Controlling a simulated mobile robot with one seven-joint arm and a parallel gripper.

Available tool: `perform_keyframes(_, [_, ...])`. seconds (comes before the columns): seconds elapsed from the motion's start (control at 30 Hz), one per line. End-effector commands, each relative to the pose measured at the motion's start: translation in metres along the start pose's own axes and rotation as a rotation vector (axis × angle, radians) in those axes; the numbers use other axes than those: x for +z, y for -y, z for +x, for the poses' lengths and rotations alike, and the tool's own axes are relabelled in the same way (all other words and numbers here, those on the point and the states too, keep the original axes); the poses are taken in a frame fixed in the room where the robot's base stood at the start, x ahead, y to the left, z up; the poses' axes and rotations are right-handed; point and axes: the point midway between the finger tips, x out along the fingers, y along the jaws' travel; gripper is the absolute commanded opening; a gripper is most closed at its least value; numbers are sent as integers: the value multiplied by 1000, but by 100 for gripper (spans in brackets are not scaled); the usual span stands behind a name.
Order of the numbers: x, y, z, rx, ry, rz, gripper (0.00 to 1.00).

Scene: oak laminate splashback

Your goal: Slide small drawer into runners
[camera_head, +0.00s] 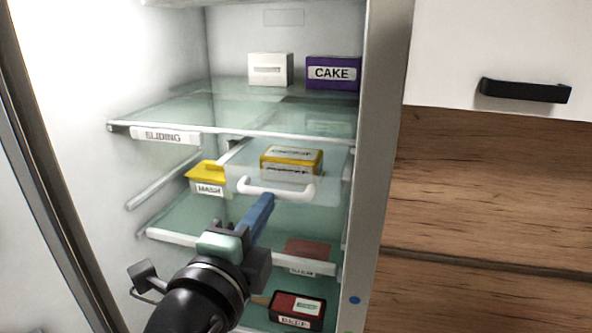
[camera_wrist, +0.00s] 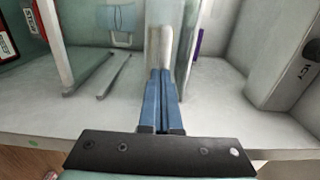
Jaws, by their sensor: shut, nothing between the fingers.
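The small drawer is a clear, shallow drawer (camera_head: 330,190) with a white handle (camera_head: 277,188), hung under the middle glass shelf on the right half of the fridge. A yellow box (camera_head: 291,163) shows in or behind it. My gripper (camera_head: 268,199) has blue fingers, shut and empty, with the tips just below and in front of the handle. In the wrist view the shut fingers (camera_wrist: 161,75) point at a white upright bar, likely the handle (camera_wrist: 165,45); I cannot tell if they touch. Pale rails (camera_wrist: 113,76) show left of the fingers. How far the drawer sits in its runners is unclear.
A shelf labelled SLIDING (camera_head: 165,136) is above the drawer. A yellow box (camera_head: 207,178) stands left of it. A white box (camera_head: 270,69) and a purple CAKE box (camera_head: 333,73) are on top. A dark red box (camera_head: 297,309) lies below. The fridge wall (camera_head: 376,160) is close right.

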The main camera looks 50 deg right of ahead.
Motion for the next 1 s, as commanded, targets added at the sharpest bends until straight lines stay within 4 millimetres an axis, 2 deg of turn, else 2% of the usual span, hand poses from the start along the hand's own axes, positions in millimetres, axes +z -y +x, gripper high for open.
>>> perform_keyframes(1.0, [0, -1, 41, 1, -1, -1, 0])
